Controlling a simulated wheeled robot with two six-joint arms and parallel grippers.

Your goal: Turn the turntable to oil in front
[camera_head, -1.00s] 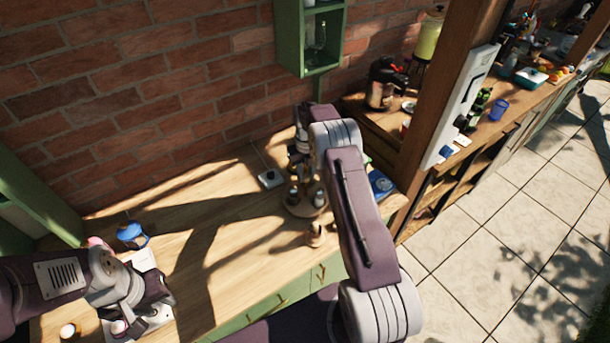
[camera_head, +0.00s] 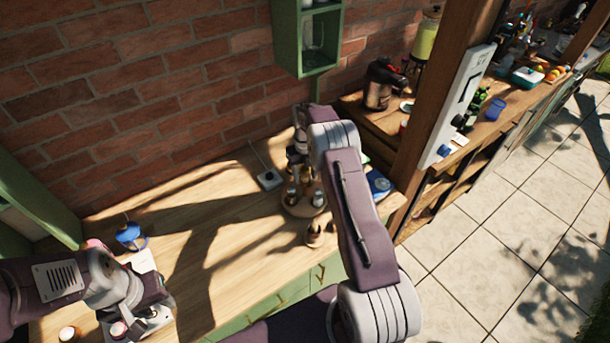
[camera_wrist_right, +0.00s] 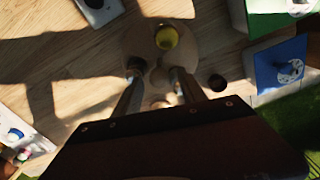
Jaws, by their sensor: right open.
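The round wooden turntable (camera_head: 303,211) stands on the counter below my right arm. It also shows in the right wrist view (camera_wrist_right: 132,42). Small bottles or shakers (camera_head: 318,198) stand on it. In the right wrist view, a bottle with a yellow top (camera_wrist_right: 166,37) stands at its far side, beyond my fingertips. My right gripper (camera_wrist_right: 158,72) is open, its two fingers pointing down over the turntable's near part. A pale round top shows between them; contact cannot be told. My left gripper (camera_head: 148,308) is at the lower left over a white board; its jaws cannot be made out.
A small wooden item (camera_head: 314,236) stands just in front of the turntable. A grey box (camera_head: 269,179) lies to its left, a blue box (camera_head: 379,185) to its right. A blue-lidded jar (camera_head: 131,235) stands at the left. The counter's middle is clear. A wooden post (camera_head: 440,90) rises at right.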

